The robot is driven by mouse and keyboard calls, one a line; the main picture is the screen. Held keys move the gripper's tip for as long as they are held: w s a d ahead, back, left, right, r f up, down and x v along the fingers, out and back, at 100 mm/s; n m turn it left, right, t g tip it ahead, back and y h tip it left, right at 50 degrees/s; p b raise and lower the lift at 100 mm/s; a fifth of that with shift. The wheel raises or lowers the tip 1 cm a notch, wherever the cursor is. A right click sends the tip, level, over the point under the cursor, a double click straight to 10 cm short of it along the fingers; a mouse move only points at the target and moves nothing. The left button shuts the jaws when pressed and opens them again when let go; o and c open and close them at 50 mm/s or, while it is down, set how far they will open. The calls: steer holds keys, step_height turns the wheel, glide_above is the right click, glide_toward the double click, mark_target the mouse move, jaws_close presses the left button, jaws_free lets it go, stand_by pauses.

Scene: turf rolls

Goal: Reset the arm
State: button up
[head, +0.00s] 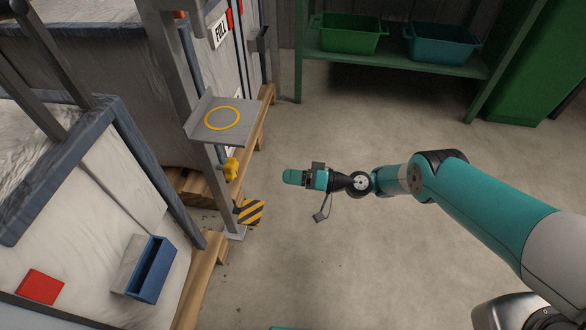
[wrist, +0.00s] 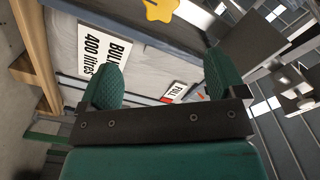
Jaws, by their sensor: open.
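My arm reaches in from the right in the head view. My gripper (head: 292,177) hangs over the bare floor, to the right of the post with the grey shelf plate. In the wrist view my gripper (wrist: 160,85) has its two green fingers wide apart with nothing between them. Beyond the fingers a pale bag wall shows, with a "BULK 400 litres" label (wrist: 92,55) and a "FULL" sign (wrist: 175,92).
A small grey shelf (head: 212,133) with a yellow ring sits on the post. Below it are a yellow knob (head: 231,168) and a striped plate (head: 250,212). A blue holder (head: 152,270) is on the left bag. Green (head: 347,40) and teal (head: 440,48) bins stand on a rack behind. The central floor is clear.

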stand_by(0.6)
steer(key=w+r+n+g+h, duration=0.1)
steer(key=w+r+h, duration=0.15)
steer(key=r, duration=0.95)
steer(key=w+r+n+g+h, duration=0.1)
steer(key=w+r+n+h, duration=0.15)
steer(key=r, duration=0.85)
steer(key=s+d+r+m+h, duration=0.1)
steer(key=s+d+r+h, duration=0.2)
steer(key=s+d+r, duration=0.35)
steer(key=s+d+r+m+h, duration=0.1)
steer(key=s+d+r+h, duration=0.25)
steer(key=s+r, duration=0.6)
steer(key=s+d+r+h, duration=0.1)
steer(key=s+d, duration=0.4)
steer(key=s, duration=0.3)
steer(key=s+d+h, duration=0.1)
steer(key=s+d, duration=0.3)
steer(key=s, duration=0.4)
step_height(320, 180, up, 29)
steer(key=p, duration=2.9)
steer(key=shift+w+m+t, duration=0.35)
steer(key=shift+m+t, duration=0.05)
steer(key=shift+m, duration=0.05)
